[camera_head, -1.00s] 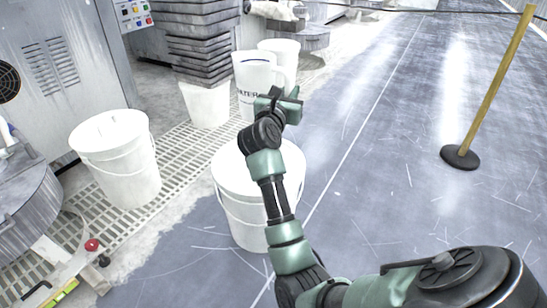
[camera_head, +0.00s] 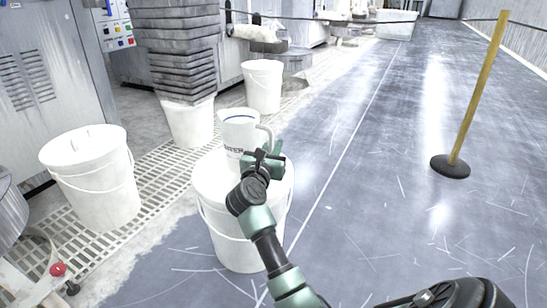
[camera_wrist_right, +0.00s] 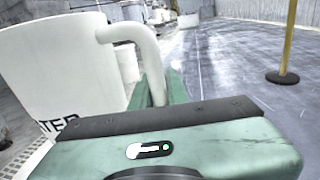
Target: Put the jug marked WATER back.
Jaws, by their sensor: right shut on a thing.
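The white jug marked WATER (camera_head: 239,132) is upright over the lid of a white bucket (camera_head: 213,182), at the centre of the head view. Its lettering is partly covered by my gripper. My right gripper (camera_head: 264,160) is shut on the jug's handle, at the jug's right side. In the right wrist view the jug (camera_wrist_right: 60,75) fills the left, with its handle (camera_wrist_right: 150,60) running down into the gripper. I cannot tell whether the jug's base touches the lid. My left gripper is not in view.
A further white bucket (camera_head: 262,86) stands at the back. A yellow post (camera_head: 478,95) stands at the right; the floor between is clear.

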